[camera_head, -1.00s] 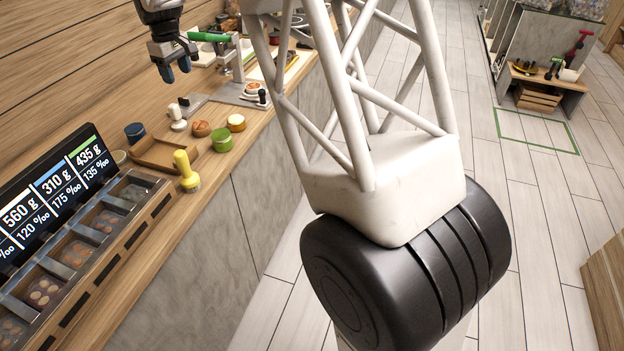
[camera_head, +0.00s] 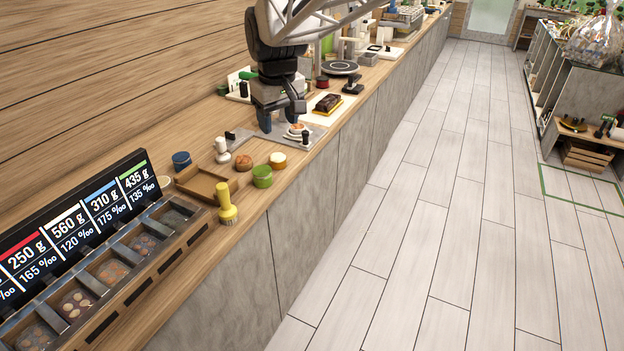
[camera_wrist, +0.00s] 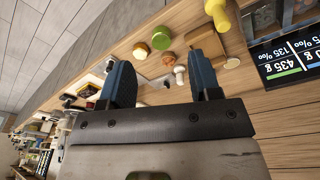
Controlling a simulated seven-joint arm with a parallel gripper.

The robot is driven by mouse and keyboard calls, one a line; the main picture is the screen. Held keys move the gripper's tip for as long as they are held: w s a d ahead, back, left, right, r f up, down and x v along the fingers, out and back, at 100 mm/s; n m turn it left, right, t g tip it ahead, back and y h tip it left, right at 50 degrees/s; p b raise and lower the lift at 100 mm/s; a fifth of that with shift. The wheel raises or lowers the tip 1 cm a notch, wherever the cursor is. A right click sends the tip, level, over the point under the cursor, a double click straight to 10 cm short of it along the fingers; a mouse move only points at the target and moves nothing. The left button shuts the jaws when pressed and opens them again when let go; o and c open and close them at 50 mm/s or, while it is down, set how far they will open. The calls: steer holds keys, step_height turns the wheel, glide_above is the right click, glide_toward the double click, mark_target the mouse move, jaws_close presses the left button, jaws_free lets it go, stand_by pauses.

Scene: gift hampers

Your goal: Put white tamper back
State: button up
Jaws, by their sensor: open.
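The white tamper (camera_head: 221,148) stands upright on the wooden counter, left of my gripper and beside the brown wooden tray. It also shows in the wrist view (camera_wrist: 180,74), in the gap between the two blue fingers but beyond them. My gripper (camera_head: 282,117) hangs over the counter to the right of the tamper, near the grey plate with a small cup. In the wrist view my gripper (camera_wrist: 162,80) is open, with nothing between its fingers.
Close to the tamper are a brown wooden tray (camera_head: 203,184), a dark blue jar (camera_head: 181,161), a green jar (camera_head: 262,177) and a yellow brush (camera_head: 226,204). A weight display (camera_head: 78,221) stands at the left. The counter's front edge drops to open floor.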

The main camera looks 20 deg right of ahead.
steer(key=s+d+f+m, duration=0.1)
steer(key=s+f, duration=0.1)
steer(key=s, duration=0.7)
steer(key=s+d+f+m, duration=0.1)
steer(key=s+d+f, duration=0.1)
steer(key=s, duration=0.7)
steer(key=s+d+f+m+t, duration=0.1)
steer(key=s+d+f+m, duration=0.1)
steer(key=s, duration=0.8)
steer(key=shift+f, duration=0.45)
